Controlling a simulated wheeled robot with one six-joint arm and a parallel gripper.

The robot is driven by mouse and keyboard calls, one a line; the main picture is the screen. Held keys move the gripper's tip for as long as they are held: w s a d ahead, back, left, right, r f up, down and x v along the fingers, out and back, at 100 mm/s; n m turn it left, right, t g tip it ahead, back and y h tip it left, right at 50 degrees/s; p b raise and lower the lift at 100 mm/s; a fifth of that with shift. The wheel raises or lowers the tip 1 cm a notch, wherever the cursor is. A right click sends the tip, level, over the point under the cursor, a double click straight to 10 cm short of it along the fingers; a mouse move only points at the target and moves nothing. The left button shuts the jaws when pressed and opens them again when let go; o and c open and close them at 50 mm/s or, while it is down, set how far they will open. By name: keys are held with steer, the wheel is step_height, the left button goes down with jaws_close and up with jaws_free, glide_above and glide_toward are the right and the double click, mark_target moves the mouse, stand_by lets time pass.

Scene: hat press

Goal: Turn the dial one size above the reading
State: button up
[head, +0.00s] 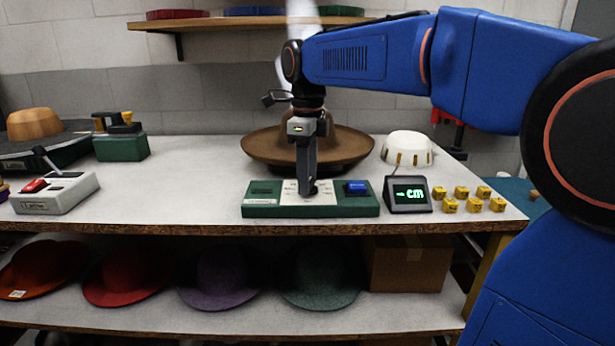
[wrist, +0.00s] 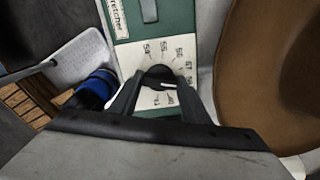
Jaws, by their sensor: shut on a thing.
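The green stretcher box (head: 257,210) lies near the front of the bench, with a white dial plate (head: 330,197) in its middle. In the wrist view the plate (wrist: 186,53) carries several sizes in the fifties and beyond, some blurred. My gripper (head: 307,191) points straight down over the plate. In the wrist view its fingers (wrist: 157,90) are closed on the black dial (wrist: 159,73), which they partly hide. A short white mark shows by the right finger; I cannot tell which size it points to.
A brown hat (head: 262,148) stands right behind the box. A blue button (head: 357,188) is on the box's right end. Several yellow cubes (head: 450,206) and a white dome (head: 409,146) are at the right. A switch box (head: 62,195) stands at the left, with bare bench between.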

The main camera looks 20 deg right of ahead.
stand_by(0.3)
steer(key=o, duration=1)
steer(key=shift+o, duration=0.2)
step_height(320, 180, up, 17)
steer(key=shift+r, duration=0.2)
steer(key=s+d+f+n+t, duration=0.1)
steer(key=s+d+f+n, duration=0.1)
steer(key=s+f+n, duration=0.6)
steer(key=s+d+f+n+t, duration=0.2)
steer(key=s+f+n, duration=0.6)
steer(key=f, duration=0.7)
steer(key=s+d+f+n+t, duration=0.1)
steer(key=s+d+f+n, duration=0.2)
steer(key=s+f+n, duration=0.5)
step_height(320, 180, down, 4)
steer(key=shift+r+n+t, duration=0.1)
steer(key=shift+n+t, duration=0.3)
steer(key=shift+n, duration=0.1)
